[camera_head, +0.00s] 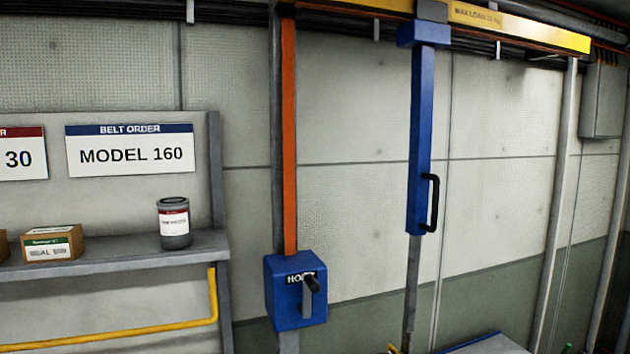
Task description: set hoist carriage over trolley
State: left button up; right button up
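The hoist carriage (422,38) is a blue block on the yellow overhead rail (515,22). A long blue mast (421,140) hangs straight down from it, with a black handle (434,203) on its right side. A grey rod (411,290) runs down from the mast and out of the bottom of the picture. At the bottom edge, right of the rod, part of a pale surface with a blue edge (475,342) shows; I cannot tell if it is the trolley. Neither of my grippers is in view.
A blue hoist box (296,290) with a dark lever stands on a post with an orange strip (289,130). A grey shelf (120,256) at left holds a can (174,224) and a small carton (52,245). Signs hang above it. A grey upright (557,200) stands at right.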

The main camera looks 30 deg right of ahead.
aim_at(425, 34)
jog(key=z, duration=1.65)
